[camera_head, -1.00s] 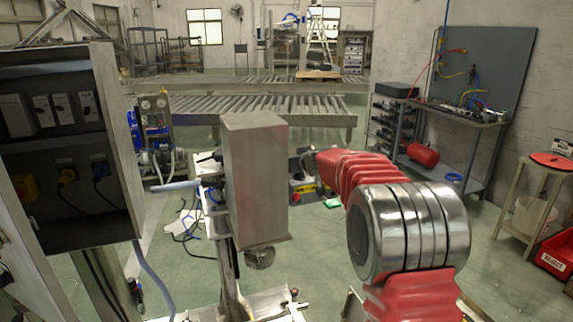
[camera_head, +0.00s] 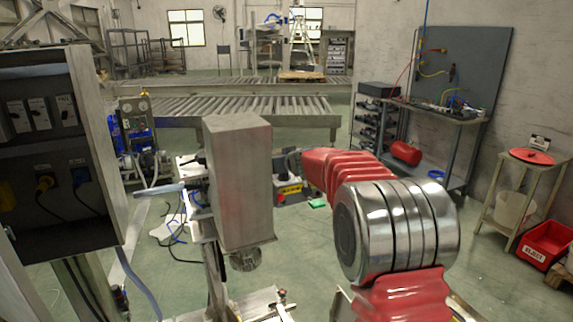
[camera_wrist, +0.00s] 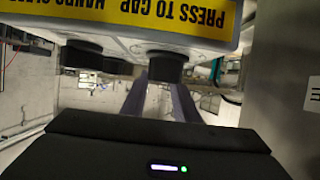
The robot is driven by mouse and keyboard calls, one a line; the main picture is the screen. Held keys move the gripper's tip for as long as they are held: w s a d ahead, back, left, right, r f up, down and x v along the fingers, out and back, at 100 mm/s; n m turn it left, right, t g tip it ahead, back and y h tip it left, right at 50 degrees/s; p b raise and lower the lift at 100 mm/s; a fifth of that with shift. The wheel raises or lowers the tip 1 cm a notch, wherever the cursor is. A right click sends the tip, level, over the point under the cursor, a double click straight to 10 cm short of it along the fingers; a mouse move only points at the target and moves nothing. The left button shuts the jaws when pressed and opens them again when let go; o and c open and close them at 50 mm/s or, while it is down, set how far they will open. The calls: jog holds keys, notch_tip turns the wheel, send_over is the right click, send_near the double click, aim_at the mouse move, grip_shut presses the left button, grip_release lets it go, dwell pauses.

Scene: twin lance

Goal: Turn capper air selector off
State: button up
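A tall grey metal box (camera_head: 238,185) on a stand is in the middle of the head view. A small dark lever-like part (camera_head: 190,160) shows at its left side. In the wrist view, a pale panel (camera_wrist: 140,42) carries a yellow "PRESS TO CAP" label (camera_wrist: 150,14), upside down. Two black round knobs or buttons, one on the left (camera_wrist: 82,54) and one nearer the middle (camera_wrist: 166,66), stick out below the label. I cannot tell which part is the air selector. My gripper (camera_wrist: 160,95) points toward the middle knob with its two fingers apart and nothing seen between them. The box hides it in the head view.
An open electrical cabinet (camera_head: 45,130) with switches and plugs stands close on the left. A plain grey surface (camera_wrist: 285,80) is close on the right in the wrist view. Roller conveyors (camera_head: 240,102), a workbench (camera_head: 440,118) and a red bin (camera_head: 546,243) stand farther off.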

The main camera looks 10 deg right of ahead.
jog(key=v, duration=1.2)
jog(key=shift+s, duration=0.35)
jog(key=shift+r, duration=0.15)
jog(key=shift+c, duration=0.4)
